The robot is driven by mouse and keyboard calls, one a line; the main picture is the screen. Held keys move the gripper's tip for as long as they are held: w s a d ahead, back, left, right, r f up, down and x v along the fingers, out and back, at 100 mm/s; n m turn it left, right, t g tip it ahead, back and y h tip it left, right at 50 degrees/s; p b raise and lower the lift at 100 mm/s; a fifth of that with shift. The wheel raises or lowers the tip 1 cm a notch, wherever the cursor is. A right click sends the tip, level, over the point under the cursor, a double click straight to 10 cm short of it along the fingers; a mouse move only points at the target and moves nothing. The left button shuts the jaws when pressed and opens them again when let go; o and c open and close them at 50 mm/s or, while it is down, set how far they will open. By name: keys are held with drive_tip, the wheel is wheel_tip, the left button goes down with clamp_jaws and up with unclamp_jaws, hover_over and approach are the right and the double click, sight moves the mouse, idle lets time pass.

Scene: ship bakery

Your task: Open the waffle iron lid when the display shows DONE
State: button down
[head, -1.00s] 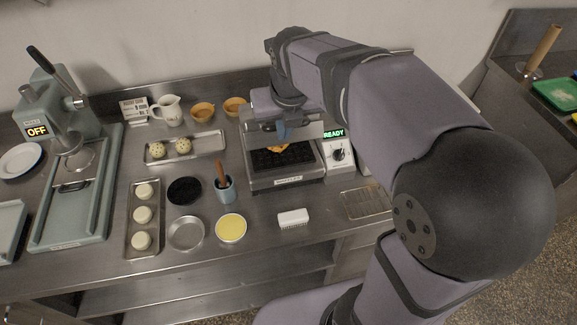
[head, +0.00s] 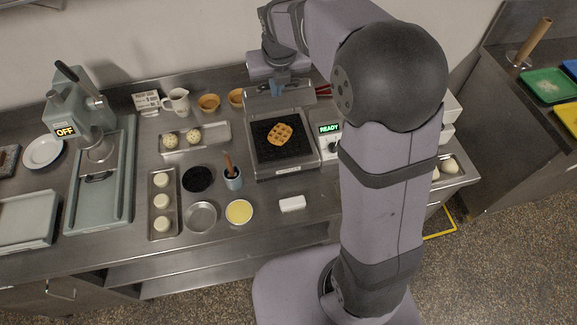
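The waffle iron (head: 284,169) stands near the back of the steel counter. Its lid (head: 262,105) is raised at the rear, and a golden waffle (head: 280,133) lies on the dark lower plate (head: 268,150). The green display (head: 329,128) at its right reads READY, not DONE. My gripper (head: 278,93) is at the raised lid, with blue fingertips pointing down in front of it. I cannot tell whether the fingers are open, or whether they touch the lid. My arm hides part of the control box.
Left of the iron are a brush in a cup (head: 232,178), a tray with two dough balls (head: 215,130) and a white jug (head: 176,101). A white block (head: 292,204) lies in front. A press (head: 80,115) marked OFF stands at far left.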

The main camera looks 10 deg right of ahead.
drive_tip(key=shift+w+r, duration=0.45)
drive_tip(key=shift+w, duration=0.3)
drive_tip(key=shift+r, duration=0.1)
